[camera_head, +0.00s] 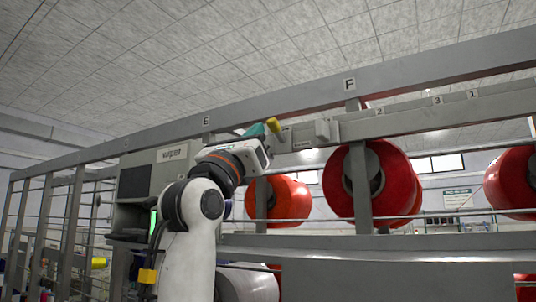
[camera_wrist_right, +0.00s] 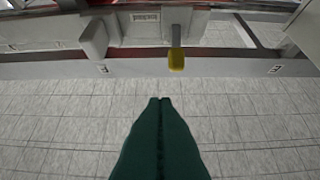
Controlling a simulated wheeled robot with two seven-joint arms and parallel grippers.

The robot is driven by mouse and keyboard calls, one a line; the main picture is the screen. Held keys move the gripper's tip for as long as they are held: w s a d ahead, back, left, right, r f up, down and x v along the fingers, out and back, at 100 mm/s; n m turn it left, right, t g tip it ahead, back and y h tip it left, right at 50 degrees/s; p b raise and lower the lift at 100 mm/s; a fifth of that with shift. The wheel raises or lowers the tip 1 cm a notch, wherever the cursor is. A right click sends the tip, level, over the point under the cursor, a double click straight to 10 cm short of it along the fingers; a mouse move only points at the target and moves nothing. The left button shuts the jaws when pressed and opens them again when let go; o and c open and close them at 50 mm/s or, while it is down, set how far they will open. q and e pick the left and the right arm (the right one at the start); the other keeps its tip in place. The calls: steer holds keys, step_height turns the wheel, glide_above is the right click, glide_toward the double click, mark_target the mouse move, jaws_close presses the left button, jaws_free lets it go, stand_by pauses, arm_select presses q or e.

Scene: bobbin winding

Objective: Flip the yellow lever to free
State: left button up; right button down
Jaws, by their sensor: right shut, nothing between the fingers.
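The yellow lever (camera_head: 273,125) is on the grey rail of the machine, just right of my right gripper in the head view. In the right wrist view its yellow tip (camera_wrist_right: 176,62) sits on a short grey stem that comes out of a rail recess. My right gripper (camera_head: 257,130) is raised beside the lever, its green fingers partly hidden by its white body. In the right wrist view the green fingers (camera_wrist_right: 159,100) are together and empty, pointing up the picture at the rail. A gap shows between fingertips and yellow tip there. My left gripper is not in view.
A grey block (camera_head: 325,129) protrudes from the rail right of the lever; it also shows left of the lever in the wrist view (camera_wrist_right: 94,38). Large red bobbins (camera_head: 385,180) hang below the rail. A grey machine cabinet (camera_head: 134,183) stands left of my arm.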

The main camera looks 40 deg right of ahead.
steer(key=a, duration=0.3)
steer(key=a+r+b, duration=0.1)
steer(key=shift+s+a, duration=0.3)
steer(key=shift+s, duration=0.05)
steer(key=shift+w, duration=0.1)
